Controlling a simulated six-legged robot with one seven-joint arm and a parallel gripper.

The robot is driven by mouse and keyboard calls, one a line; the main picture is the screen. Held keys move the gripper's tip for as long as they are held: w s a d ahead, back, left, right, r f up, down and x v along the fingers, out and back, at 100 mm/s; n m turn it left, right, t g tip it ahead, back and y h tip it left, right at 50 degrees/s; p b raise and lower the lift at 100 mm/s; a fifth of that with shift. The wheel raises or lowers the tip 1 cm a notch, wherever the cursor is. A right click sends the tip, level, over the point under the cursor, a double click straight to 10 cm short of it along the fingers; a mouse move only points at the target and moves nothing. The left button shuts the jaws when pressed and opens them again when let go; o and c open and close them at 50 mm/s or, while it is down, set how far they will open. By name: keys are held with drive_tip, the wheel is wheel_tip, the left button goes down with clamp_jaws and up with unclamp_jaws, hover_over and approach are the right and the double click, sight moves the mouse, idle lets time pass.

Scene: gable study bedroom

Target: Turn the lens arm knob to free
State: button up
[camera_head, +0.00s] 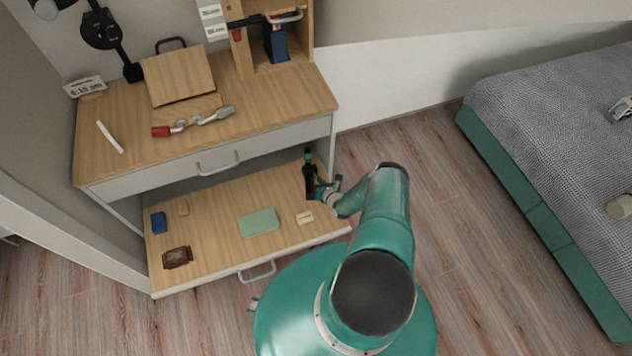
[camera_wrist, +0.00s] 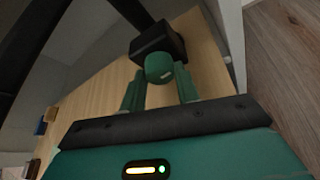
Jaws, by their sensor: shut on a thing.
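A black jointed arm (camera_head: 122,56) stands at the back left of the desk, with a round black disc (camera_head: 101,29), likely its knob, and a pale head (camera_head: 45,9) at the picture's edge. The disc's setting is too small to read. My gripper (camera_head: 308,158) is far from it, at the right end of the open drawer. In the wrist view my gripper's green fingers (camera_wrist: 160,88) are shut on a round green piece (camera_wrist: 158,67) in front of a black block (camera_wrist: 152,41). I cannot tell what this held thing is.
The open drawer (camera_head: 215,220) holds a green book (camera_head: 259,222), a blue box (camera_head: 158,222), a brown item (camera_head: 177,257) and a pale card (camera_head: 304,217). The desk (camera_head: 95,160) bears a wooden stand (camera_head: 178,75) and a red-ended tool (camera_head: 193,122). A bed (camera_head: 545,110) stands right; floor between is clear.

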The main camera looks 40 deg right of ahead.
drive_tip(key=shift+a+n+g+h, duration=0.2)
drive_tip(key=shift+n+g+h, duration=0.1)
drive_tip(key=shift+n+h, duration=0.65)
drive_tip(key=shift+w+n+g+h, duration=0.1)
drive_tip(key=shift+n+g+h, duration=0.35)
drive_tip(key=shift+n, duration=0.8)
drive_tip(key=o, duration=0.7)
drive_tip(key=v, duration=1.4)
drive_tip(key=shift+a+f, duration=0.2)
drive_tip(key=shift+a, duration=0.05)
